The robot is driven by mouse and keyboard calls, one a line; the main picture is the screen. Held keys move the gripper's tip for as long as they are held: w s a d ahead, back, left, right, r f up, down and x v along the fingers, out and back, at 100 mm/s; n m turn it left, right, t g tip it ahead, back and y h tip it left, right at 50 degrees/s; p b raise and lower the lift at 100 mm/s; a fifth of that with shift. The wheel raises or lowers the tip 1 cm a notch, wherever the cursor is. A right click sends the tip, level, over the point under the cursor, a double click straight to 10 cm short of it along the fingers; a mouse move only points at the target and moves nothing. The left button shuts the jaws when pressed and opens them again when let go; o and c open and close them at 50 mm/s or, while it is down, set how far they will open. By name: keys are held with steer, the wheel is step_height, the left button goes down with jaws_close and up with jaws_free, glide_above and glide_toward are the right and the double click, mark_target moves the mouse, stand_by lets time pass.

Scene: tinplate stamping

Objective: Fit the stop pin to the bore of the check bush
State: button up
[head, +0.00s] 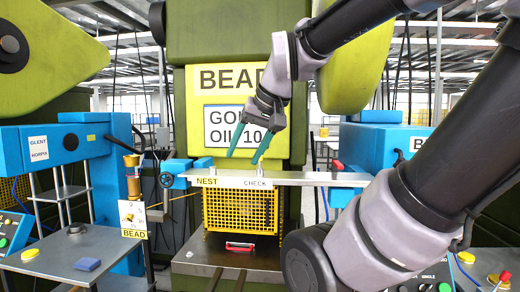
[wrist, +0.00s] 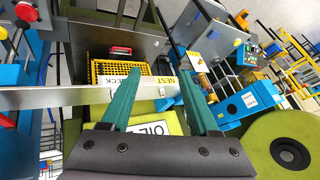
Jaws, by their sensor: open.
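My gripper (head: 243,158) is open and empty, its two teal fingers pointing down just above a narrow light shelf (head: 310,179). The fingers also show spread apart in the wrist view (wrist: 160,76). The shelf carries a NEST label (head: 207,181) and a CHECK label (head: 255,183); both also show in the wrist view. A small grey upright piece (head: 212,170) stands above the NEST label. Another small piece (head: 262,174) is above the CHECK label, close to the right fingertip. I cannot tell which is the stop pin or the check bush, nor see a bore.
A yellow mesh guard (head: 240,211) is under the shelf, with a red handle (head: 240,246) below. A red piece (head: 337,165) is at the shelf's right. A steel table (head: 60,262) with a blue block (head: 87,264) is at left. A green press (head: 225,45) stands behind.

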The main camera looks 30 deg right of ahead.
steer(key=w+d+r+n+g, duration=0.2)
steer(key=w+d+n, duration=0.2)
steer(key=w+n, duration=0.1)
steer(key=w+d+r+n+g+h, duration=0.1)
steer(key=w+d+r+n+g, duration=0.1)
steer(key=w+d+n, duration=0.2)
steer(key=w+d+r+n+g+h, duration=0.1)
steer(key=w+d+r+n+g, duration=0.1)
steer(key=w+d+n, duration=0.3)
steer(key=shift+w+d+r+n+g, duration=0.15)
steer(key=shift+w+n, duration=0.4)
steer(key=shift+w, duration=0.35)
steer(key=shift+w+a+r+n+g, duration=0.1)
steer(key=shift+w+n+g, duration=0.1)
steer(key=shift+w+n, duration=0.5)
steer(key=shift+w+d+r+n+g, duration=0.15)
steer(key=shift+w+n, duration=0.2)
steer(key=shift+w, duration=0.7)
steer(key=shift+f, duration=0.4)
step_height(320, 180, down, 10)
steer(key=shift+a+r, duration=0.1)
jaws_close()
step_height(320, 180, up, 9)
steer(key=shift+f, duration=0.1)
